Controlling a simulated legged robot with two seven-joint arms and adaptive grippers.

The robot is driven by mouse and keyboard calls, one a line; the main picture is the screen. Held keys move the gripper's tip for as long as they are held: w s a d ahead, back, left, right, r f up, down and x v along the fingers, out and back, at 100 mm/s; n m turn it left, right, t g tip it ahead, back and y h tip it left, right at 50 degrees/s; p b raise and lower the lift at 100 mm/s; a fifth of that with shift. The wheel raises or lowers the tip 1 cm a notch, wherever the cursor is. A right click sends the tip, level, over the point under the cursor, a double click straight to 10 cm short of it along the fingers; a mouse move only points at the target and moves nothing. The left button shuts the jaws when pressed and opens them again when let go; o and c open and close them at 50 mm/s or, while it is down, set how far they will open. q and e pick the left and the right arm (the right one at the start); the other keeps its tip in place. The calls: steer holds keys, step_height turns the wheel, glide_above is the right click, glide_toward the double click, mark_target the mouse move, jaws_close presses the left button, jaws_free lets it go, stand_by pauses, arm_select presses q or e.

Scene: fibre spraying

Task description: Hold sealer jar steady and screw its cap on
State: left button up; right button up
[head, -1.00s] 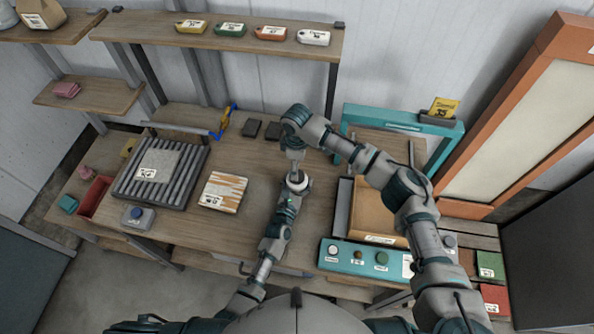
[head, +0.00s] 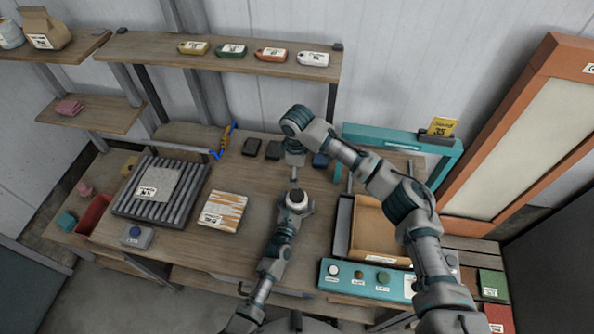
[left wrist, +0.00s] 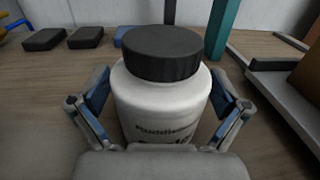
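The sealer jar (left wrist: 160,105) is white with dark lettering. It stands upright in the left wrist view. Its dark ribbed cap (left wrist: 163,53) sits level on top, and I cannot tell how tightly it is screwed. In the head view the cap (head: 297,196) shows on the white jar top (head: 298,205). My right gripper (head: 293,175) hangs just behind and above the jar in the head view, apart from the cap. Its fingers are too small to read.
A slatted rack (head: 190,190) and a striped panel (head: 229,206) lie to the left. Dark blocks (head: 252,147) lie behind. A brown tray (head: 374,228), a teal button panel (head: 342,275) and a teal frame (head: 375,135) stand right. Bare tabletop surrounds the jar.

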arm_select(q)
steer(key=v, duration=1.2)
steer(key=shift+f, duration=0.1)
stand_by(0.4)
